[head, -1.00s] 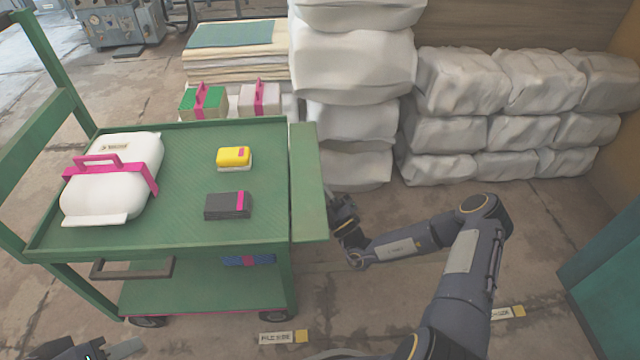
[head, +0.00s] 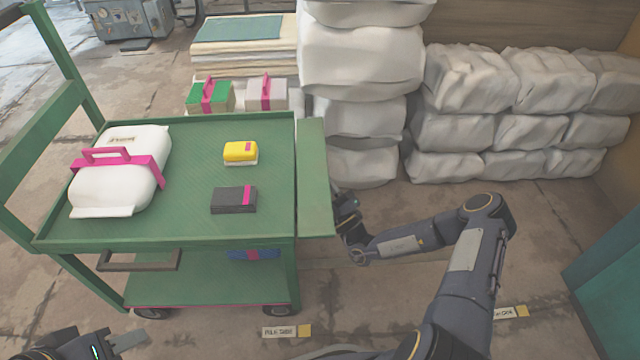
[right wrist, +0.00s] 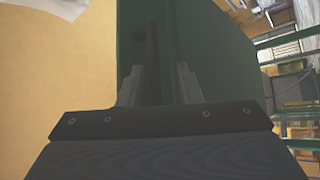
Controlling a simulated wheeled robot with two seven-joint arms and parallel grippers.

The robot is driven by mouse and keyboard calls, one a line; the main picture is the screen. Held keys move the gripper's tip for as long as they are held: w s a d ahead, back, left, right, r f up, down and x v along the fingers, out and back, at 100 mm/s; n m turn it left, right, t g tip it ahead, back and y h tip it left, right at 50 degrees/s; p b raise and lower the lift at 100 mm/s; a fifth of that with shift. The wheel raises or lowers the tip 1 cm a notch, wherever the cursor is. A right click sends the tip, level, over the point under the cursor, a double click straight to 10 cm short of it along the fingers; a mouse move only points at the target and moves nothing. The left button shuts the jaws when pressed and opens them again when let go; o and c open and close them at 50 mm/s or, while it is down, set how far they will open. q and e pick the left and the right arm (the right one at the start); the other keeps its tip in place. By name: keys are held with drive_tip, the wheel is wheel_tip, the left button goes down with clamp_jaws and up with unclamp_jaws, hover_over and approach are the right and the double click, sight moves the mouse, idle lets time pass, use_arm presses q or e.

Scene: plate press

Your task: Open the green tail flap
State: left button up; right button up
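The green tail flap (head: 315,180) is a flat panel along the right end of the green cart (head: 200,228). It looks roughly level with the cart's top, with a thin gap between them. My right gripper is at the flap's outer right edge, partly hidden by it in the head view. In the right wrist view my right gripper (right wrist: 159,72) has its two fingers apart, with green panel and a dark upright bar showing between them. I cannot tell whether they touch the panel. My left gripper (head: 128,342) is low at the left, partly cut off by the frame.
The cart top holds a white bundle (head: 145,190) with a pink handle, a yellow block (head: 238,151) and a dark block (head: 228,201). White sacks (head: 360,65) stand close behind the flap. A teal object (head: 610,265) is at the right.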

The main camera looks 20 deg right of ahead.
drive_tip(key=shift+d, duration=0.1)
drive_tip(key=p+v, duration=0.1)
drive_tip(key=v, duration=0.6)
drive_tip(key=shift+s+f+p, duration=0.25)
drive_tip(key=shift+s+p, duration=0.05)
drive_tip(key=shift+s, duration=0.05)
